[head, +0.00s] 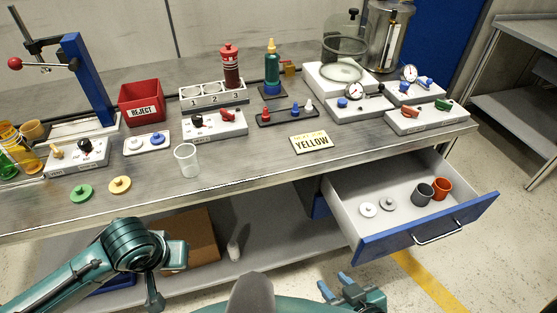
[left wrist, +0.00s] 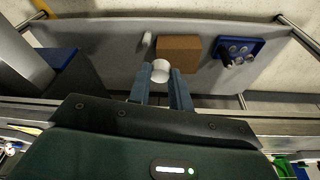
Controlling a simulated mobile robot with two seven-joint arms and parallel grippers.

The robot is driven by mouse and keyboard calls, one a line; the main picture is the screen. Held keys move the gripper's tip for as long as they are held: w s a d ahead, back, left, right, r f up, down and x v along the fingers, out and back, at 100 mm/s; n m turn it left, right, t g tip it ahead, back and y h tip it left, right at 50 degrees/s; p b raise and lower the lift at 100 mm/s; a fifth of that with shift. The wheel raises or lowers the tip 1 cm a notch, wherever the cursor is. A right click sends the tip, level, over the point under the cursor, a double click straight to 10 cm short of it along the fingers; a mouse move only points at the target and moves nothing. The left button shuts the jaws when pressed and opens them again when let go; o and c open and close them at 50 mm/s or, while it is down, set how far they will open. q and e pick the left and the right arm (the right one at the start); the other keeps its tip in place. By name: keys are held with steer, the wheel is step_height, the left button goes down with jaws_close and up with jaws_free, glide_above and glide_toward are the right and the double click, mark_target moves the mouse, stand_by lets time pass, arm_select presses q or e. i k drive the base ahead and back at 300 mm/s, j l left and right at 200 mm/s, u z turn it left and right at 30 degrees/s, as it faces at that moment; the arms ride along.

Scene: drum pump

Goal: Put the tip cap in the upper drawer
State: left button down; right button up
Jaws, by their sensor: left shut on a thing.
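My left gripper (left wrist: 161,79) is shut on a small white round piece (left wrist: 160,68), which looks like the tip cap. In the head view the left arm is at the lower left, in front of the table, and the held piece cannot be made out. The upper drawer (head: 350,215) is pulled out at the table's right front. My right gripper (head: 337,286) is open and empty, low in front of the drawer.
The table carries a red reject bin (head: 140,101), a clear cup (head: 187,160), a yellow sign (head: 311,142) and several fixtures. Below, the shelf holds a brown box (head: 197,238) and a white bottle (head: 233,250). The drawer's front left floor is clear.

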mark_target(406, 211)
steer(key=l+u, duration=0.1)
steer(key=l, duration=0.65)
steer(key=l+u, duration=0.1)
steer(key=l, duration=0.65)
steer(key=l+u, duration=0.1)
steer(key=l, duration=0.7)
steer(key=l+u, duration=0.1)
steer(key=l, duration=0.65)
steer(key=l+u, duration=0.1)
steer(key=l, duration=0.65)
steer(key=k+l, duration=0.15)
steer(key=l, duration=0.55)
steer(key=i+u, duration=0.1)
steer(key=i, duration=0.4)
